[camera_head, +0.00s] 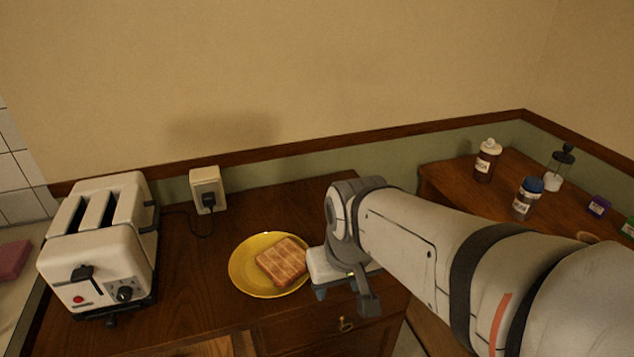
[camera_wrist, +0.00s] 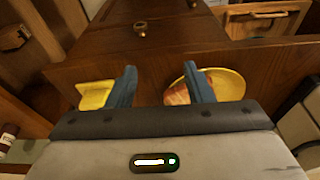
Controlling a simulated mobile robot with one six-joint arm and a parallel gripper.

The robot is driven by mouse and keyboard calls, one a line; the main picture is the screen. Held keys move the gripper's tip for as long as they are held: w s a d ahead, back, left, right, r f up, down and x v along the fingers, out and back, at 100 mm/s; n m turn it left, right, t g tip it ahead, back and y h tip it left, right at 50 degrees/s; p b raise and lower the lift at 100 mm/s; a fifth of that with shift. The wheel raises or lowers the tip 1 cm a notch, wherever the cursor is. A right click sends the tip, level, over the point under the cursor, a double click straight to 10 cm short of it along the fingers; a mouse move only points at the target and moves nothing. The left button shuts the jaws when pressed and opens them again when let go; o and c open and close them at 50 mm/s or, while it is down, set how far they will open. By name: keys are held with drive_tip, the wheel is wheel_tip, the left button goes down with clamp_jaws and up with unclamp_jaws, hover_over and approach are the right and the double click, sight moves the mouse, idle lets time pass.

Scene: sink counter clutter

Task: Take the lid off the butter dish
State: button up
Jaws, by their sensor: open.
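My gripper (camera_wrist: 160,85) is open, with its two blue fingers apart and only dark brown wood visible between them. In the head view, my gripper (camera_head: 343,286) hangs just right of the yellow plate, partly hidden by my arm. A yellow object (camera_wrist: 94,95) with a pale edge lies left of the left finger in the wrist view. It may be the butter dish, but it is cut off by my gripper and I cannot make out a lid. In the head view I see no butter dish; my arm covers the area right of the plate.
A yellow plate (camera_head: 240,277) holds toast (camera_head: 282,262). A white toaster (camera_head: 105,240) stands left, plugged into a wall socket (camera_head: 206,188). Bottles, including a brown one (camera_head: 487,162) and a blue-capped one (camera_head: 527,198), stand on the right-hand counter. A drawer knob (camera_head: 346,324) shows at the front.

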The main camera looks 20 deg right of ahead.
drive_tip(key=o, duration=0.4)
drive_tip(key=shift+t, duration=0.4)
drive_tip(key=w+d, duration=0.2)
drive_tip(key=w, duration=0.1)
drive_tip(key=w+d, duration=0.2)
drive_tip(key=w, duration=0.1)
drive_tip(key=w+d, duration=0.2)
drive_tip(key=shift+w+d+r, duration=0.15)
drive_tip(key=shift+w+d, duration=0.15)
drive_tip(key=shift+w, duration=0.1)
drive_tip(key=o, duration=0.5)
drive_tip(key=shift+t, duration=0.5)
drive_tip(key=w+d, duration=0.4)
drive_tip(key=d, duration=0.1)
drive_tip(key=w+d+f, duration=0.1)
drive_tip(key=w+d, duration=0.1)
drive_tip(key=d, duration=0.1)
drive_tip(key=shift+w+d+b, duration=0.15)
drive_tip(key=shift+w+b, duration=0.1)
drive_tip(key=shift+b, duration=0.05)
drive_tip(key=shift+n, duration=0.3)
drive_tip(key=shift+w+x, duration=0.15)
drive_tip(key=shift+x, duration=1.7)
drive_tip(key=shift+w+x, duration=0.15)
drive_tip(key=shift+x, duration=1.75)
